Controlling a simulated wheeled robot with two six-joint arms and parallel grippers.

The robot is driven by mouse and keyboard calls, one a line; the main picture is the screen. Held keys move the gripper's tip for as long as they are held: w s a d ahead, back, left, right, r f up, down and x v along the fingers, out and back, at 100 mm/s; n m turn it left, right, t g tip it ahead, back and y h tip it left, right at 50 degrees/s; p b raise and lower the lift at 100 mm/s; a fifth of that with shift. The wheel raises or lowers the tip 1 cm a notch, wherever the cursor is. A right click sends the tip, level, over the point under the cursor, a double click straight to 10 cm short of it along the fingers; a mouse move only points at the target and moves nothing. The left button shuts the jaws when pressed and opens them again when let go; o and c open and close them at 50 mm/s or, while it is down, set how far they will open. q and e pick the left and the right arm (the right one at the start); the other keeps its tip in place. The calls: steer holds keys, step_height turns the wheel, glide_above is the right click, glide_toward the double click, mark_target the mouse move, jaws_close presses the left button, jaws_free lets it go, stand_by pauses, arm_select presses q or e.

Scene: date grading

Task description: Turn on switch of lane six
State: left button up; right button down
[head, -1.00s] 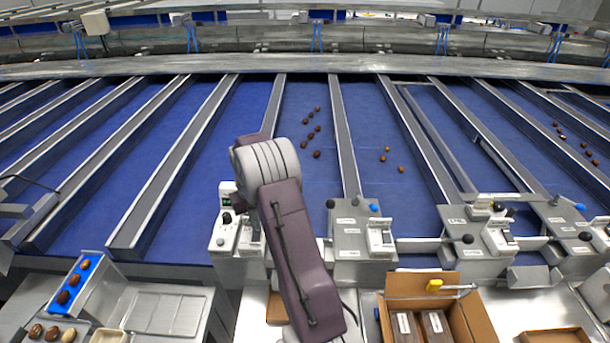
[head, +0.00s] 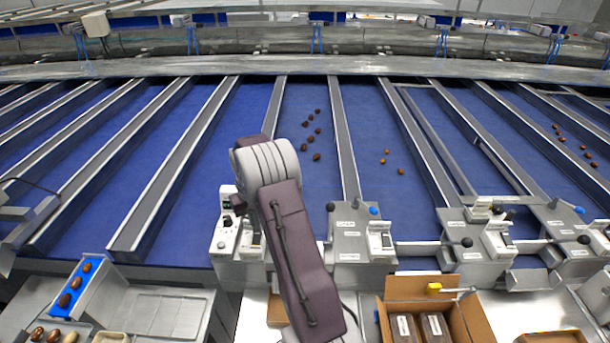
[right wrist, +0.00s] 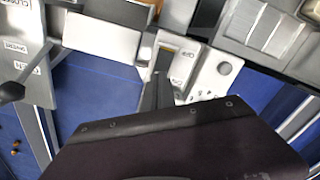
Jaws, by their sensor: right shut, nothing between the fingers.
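The right wrist view shows a white switch box with a rocker switch (right wrist: 164,61) in a dark slot and a round knob beside it. In the head view, my right arm covers part of this switch box (head: 251,243), and the gripper (head: 238,205) is mostly hidden. No lane number is readable there. My left gripper is not in view.
A control box with a black knob (head: 226,222) stands just left. A grey lever unit (head: 350,232) with a white switch stands to the right. Metal dividers (head: 345,140) separate blue belts carrying dates. An open carton (head: 462,316) sits at the lower right.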

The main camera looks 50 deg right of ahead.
step_height(320, 180, up, 6)
steer(key=p, duration=0.4)
steer(key=shift+f, duration=0.25)
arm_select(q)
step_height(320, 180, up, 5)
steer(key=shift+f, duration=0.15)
arm_select(e)
steer(key=shift+f, duration=0.1)
